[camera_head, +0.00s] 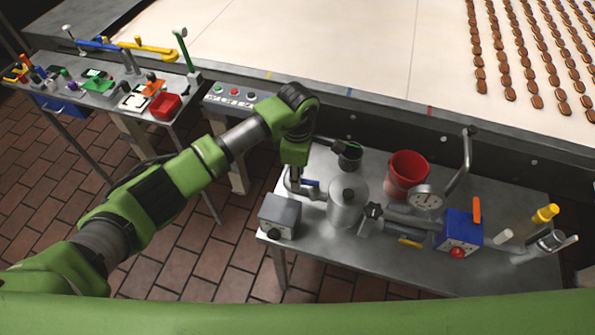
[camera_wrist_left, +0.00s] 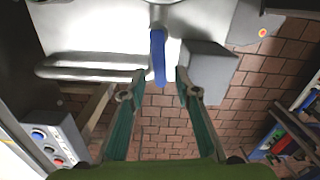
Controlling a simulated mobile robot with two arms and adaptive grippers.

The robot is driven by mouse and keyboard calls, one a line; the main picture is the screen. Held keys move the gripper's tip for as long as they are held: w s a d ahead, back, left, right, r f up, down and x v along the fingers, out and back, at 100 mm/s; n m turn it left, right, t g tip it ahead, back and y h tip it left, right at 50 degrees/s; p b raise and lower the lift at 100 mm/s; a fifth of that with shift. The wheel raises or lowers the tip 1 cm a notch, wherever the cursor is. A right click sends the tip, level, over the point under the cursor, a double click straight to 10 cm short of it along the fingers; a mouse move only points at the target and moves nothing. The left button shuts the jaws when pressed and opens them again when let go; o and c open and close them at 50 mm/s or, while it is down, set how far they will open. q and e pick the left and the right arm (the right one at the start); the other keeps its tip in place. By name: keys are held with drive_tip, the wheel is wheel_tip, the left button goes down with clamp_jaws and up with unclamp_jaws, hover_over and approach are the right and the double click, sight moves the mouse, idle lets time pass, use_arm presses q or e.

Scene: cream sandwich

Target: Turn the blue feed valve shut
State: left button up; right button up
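The blue feed valve handle (camera_wrist_left: 158,58) is a short blue lever on a metal pipe fitting. In the left wrist view it points toward my gripper. In the head view only a small blue piece of it (camera_head: 311,183) shows beside the gripper, left of the steel tank (camera_head: 347,202). My left gripper (camera_wrist_left: 161,78) is open, with one fingertip on each side of the lever and a visible gap on both sides. In the head view the left gripper (camera_head: 295,183) points down over the table and partly hides the fitting. My right gripper is not in view.
A grey box (camera_head: 280,215) stands close beside the valve. A red bucket (camera_head: 407,174), a dial gauge (camera_head: 426,199) and a blue box (camera_head: 459,231) with an orange lever are to the right. A conveyor edge (camera_head: 400,108) runs behind the table.

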use_arm(q)
drive_tip(key=shift+f, duration=0.1)
clamp_jaws()
drive_tip(key=shift+s+n, duration=0.1)
drive_tip(key=shift+n, duration=0.2)
drive_tip(key=s+d+n+b, duration=0.3)
drive_tip(key=s+n+b, duration=0.2)
drive_tip(key=n+b, duration=0.5)
drive_tip(key=shift+d+n+b, duration=0.2)
drive_tip(key=shift+n+b, duration=0.1)
drive_tip(key=shift+n, duration=2.6)
drive_tip(key=shift+s, duration=0.1)
unclamp_jaws()
